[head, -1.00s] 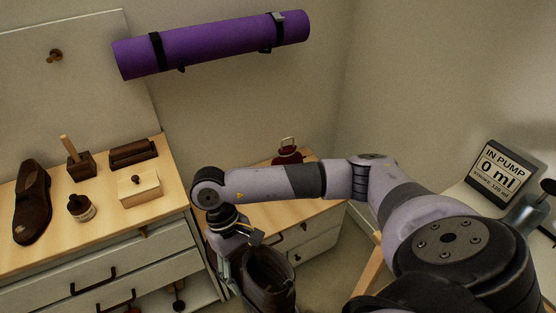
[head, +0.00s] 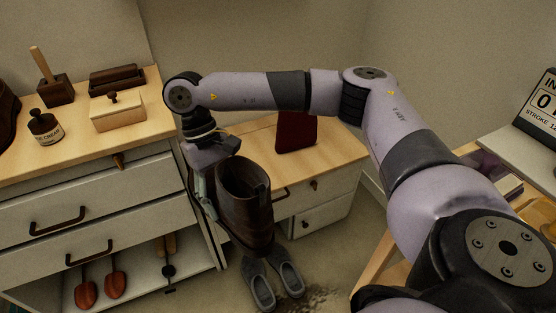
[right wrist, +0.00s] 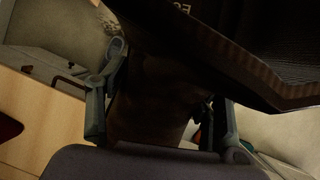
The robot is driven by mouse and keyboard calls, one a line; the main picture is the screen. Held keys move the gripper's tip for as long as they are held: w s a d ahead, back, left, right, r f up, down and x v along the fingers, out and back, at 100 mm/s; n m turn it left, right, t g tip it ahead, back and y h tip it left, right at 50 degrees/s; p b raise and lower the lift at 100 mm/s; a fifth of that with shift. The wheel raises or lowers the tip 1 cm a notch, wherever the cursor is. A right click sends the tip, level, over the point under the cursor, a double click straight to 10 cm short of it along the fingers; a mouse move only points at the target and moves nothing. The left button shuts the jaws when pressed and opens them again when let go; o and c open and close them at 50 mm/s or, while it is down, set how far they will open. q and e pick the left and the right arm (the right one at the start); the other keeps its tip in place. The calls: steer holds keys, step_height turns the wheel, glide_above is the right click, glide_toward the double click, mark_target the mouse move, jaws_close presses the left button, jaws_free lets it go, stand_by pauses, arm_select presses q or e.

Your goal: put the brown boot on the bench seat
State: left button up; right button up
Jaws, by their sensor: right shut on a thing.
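The brown boot (head: 247,212) hangs upright in the air near the middle of the head view, its open top facing up. My right gripper (head: 207,190) is shut on its left side. In the right wrist view the boot's dark leather (right wrist: 150,110) lies between the two fingers (right wrist: 160,115). Behind the boot is a low unit with a pale wooden top (head: 250,140) and drawers; I cannot tell surely whether this is the bench seat. The boot is apart from the floor and covers part of this unit. My left gripper is not in view.
A dark red item (head: 297,132) stands on the low wooden top. Grey slippers (head: 271,281) lie on the floor below the boot. At left a taller cabinet (head: 95,190) holds a brush, a jar (head: 45,127) and a small wooden box (head: 117,111).

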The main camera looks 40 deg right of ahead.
steer(key=shift+w+f+b, duration=0.3)
steer(key=shift+f+b, duration=0.1)
steer(key=shift+b, duration=0.3)
steer(key=shift+a+r+p, duration=0.15)
steer(key=shift+r+p, duration=0.05)
steer(key=shift+p, duration=0.1)
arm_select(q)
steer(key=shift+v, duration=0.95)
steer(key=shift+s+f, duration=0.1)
